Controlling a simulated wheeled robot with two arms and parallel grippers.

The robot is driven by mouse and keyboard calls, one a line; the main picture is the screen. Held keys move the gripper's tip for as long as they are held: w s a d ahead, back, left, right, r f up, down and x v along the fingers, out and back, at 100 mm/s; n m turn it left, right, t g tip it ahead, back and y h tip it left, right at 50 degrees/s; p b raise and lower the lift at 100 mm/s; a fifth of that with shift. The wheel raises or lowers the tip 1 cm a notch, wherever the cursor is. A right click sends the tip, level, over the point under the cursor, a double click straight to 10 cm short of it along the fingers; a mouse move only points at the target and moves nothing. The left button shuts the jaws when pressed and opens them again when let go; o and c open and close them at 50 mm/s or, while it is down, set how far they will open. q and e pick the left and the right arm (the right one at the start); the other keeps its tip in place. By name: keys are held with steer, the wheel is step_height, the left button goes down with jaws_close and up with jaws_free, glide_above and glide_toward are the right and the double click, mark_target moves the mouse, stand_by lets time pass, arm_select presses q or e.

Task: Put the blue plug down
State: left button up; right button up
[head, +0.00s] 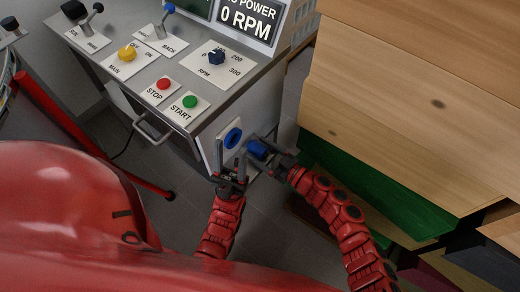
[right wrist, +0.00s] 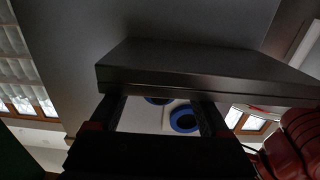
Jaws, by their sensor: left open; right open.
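In the right wrist view a blue ring (right wrist: 183,120) shows between the open fingers (right wrist: 163,115), and a second blue part (right wrist: 157,100) is mostly hidden behind a dark slab. My left gripper (head: 231,170) is open and empty, below the ring socket.
Wooden boxes (head: 410,100) and a green one (head: 375,188) stand close on the right. A red pole (head: 90,140) leans at left.

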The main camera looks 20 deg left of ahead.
steer(key=shift+r, duration=0.65)
steer(key=p+v, duration=0.1)
steer(key=v, duration=1.1)
